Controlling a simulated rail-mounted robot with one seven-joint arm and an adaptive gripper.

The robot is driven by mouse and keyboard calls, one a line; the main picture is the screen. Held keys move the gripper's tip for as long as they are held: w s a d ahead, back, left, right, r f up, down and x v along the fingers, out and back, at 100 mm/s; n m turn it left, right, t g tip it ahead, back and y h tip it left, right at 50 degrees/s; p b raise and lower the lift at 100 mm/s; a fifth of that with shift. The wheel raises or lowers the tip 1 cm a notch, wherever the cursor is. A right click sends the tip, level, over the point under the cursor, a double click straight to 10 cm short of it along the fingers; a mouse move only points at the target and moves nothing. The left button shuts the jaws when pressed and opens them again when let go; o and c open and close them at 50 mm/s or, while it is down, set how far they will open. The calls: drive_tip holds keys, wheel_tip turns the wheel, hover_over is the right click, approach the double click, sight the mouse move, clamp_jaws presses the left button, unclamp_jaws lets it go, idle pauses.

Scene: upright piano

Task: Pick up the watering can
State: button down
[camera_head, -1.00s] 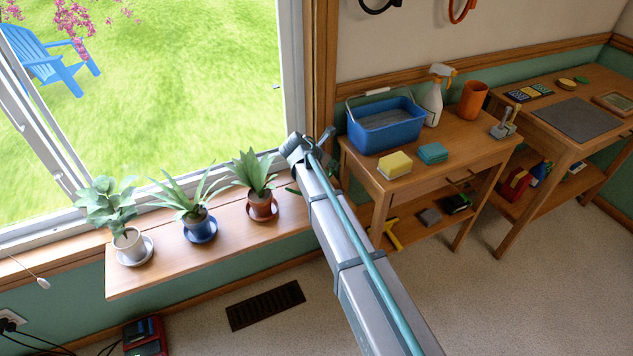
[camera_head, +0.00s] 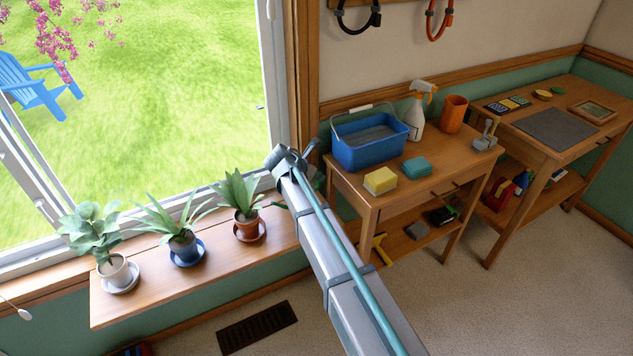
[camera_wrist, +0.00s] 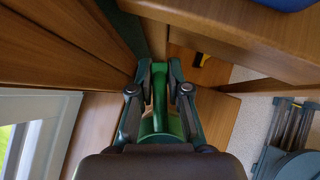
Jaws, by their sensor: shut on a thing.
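The green watering can (camera_wrist: 163,122) shows in the wrist view between the two dark fingers of my gripper (camera_wrist: 160,82). The fingers are shut on a narrow upright green part of it, which looks like its handle. Much of the can is hidden behind my gripper and wrist. In the head view my arm covers nearly all of the can; only a small dark green piece (camera_head: 279,206) shows left of the arm, beside the plant shelf, and I cannot tell which part it is.
The window shelf (camera_head: 170,298) with three potted plants is left of my arm. A wooden workbench (camera_head: 352,187) with a blue bucket (camera_head: 366,150), sponges and a spray bottle (camera_head: 417,118) stands close on the right. Open carpet (camera_head: 490,310) lies at the front right.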

drive_tip(key=s+d+r, duration=0.2)
drive_tip(key=s+r, duration=0.8)
drive_tip(key=s, duration=0.4)
drive_tip(key=shift+r+p, duration=0.3)
drive_tip(key=shift+p, duration=0.1)
drive_tip(key=c, duration=1.7)
unclamp_jaws()
clamp_jaws()
drive_tip(key=shift+w+d+r, duration=0.1)
